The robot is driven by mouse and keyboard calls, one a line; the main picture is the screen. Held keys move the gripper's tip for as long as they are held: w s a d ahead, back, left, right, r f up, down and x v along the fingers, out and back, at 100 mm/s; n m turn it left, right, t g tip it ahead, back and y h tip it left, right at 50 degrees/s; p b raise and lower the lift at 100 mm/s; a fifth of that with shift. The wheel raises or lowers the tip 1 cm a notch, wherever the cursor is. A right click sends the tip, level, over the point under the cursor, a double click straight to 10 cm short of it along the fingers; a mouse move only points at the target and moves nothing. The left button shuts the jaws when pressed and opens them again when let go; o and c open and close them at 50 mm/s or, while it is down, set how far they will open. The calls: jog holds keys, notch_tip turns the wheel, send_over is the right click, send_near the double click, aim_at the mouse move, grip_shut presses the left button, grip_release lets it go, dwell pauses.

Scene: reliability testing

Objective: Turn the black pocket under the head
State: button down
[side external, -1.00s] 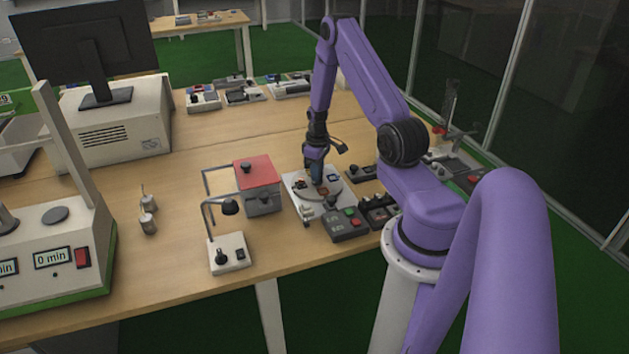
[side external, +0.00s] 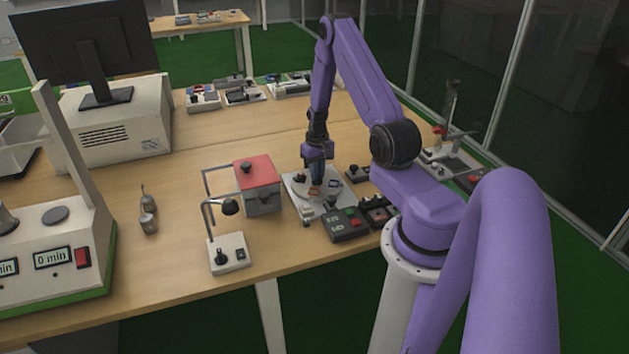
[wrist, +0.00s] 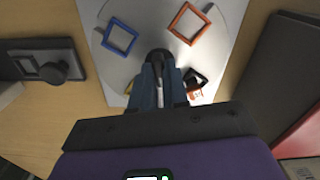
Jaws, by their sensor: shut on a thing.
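A pale round disc with coloured square pockets sits on a white plate (side external: 293,199) under my gripper (side external: 315,180). In the wrist view (wrist: 158,70) my gripper is shut on a dark round knob (wrist: 158,54) on the disc. The black pocket (wrist: 202,75) is right of the fingers, partly hidden, with a small orange and white piece (wrist: 195,92) at it. The blue pocket (wrist: 120,38) and orange pocket (wrist: 188,22) lie beyond the knob and look empty. A yellow edge shows left of the fingers. I cannot make out the head.
A control box with red and green buttons (side external: 347,225) stands in front of the plate. A red-topped box (side external: 257,180) and a small lamp (side external: 229,245) stand to the left. A dark block with a knob (wrist: 42,62) lies close beside the plate.

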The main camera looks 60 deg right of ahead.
jog(key=m, duration=0.5)
jog(key=shift+s+d+m, duration=0.15)
jog(key=shift+m, duration=3.15)
jog(key=c, duration=1.3)
grip_release()
jog(key=shift+r, duration=0.1)
jog(key=shift+r, duration=2.15)
